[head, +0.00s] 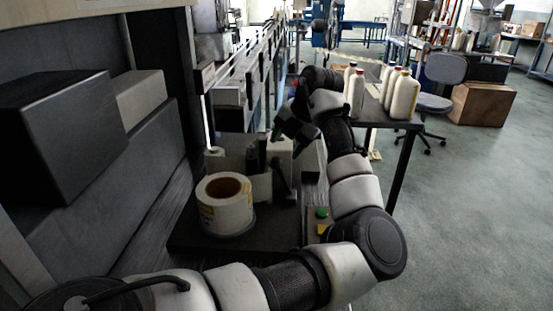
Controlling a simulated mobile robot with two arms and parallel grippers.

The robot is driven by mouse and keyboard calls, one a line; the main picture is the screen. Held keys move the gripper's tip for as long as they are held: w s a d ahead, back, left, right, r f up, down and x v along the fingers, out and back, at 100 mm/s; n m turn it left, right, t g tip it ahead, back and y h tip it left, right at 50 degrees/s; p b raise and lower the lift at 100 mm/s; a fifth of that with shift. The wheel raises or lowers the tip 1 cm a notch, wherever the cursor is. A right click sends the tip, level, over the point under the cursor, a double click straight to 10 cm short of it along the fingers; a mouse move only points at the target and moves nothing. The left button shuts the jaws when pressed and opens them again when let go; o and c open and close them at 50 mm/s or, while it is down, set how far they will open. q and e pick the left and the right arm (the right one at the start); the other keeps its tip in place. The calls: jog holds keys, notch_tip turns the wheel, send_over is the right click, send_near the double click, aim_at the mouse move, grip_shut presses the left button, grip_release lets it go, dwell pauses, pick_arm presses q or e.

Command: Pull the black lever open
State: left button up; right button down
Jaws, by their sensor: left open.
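A slim dark lever (282,178) stands on the machine beside the label roll, at the middle of the head view. My left arm comes in from the bottom left, bends at the right and reaches back over the machine. My left gripper (284,137) is open, just above and behind the lever, and seems apart from it. Its fingers are dark and small, so the exact gap is hard to judge. My right gripper is out of view.
A white label roll (225,204) sits on the dark machine plate (268,226). A green button (321,213) is at its right. Several bottles (404,96) stand on a table (377,118) behind my arm. Dark boxes (62,135) fill the left; open floor (470,210) lies right.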

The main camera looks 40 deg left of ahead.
aim_at(278, 158)
pick_arm(q)
jog(key=x, duration=0.4)
jog(key=shift+a+f, duration=0.25)
jog(key=shift+s+a+f, duration=0.1)
jog(key=shift+a+f, duration=0.1)
jog(key=shift+f, duration=0.3)
jog(key=shift+a+f, duration=0.1)
grip_shut()
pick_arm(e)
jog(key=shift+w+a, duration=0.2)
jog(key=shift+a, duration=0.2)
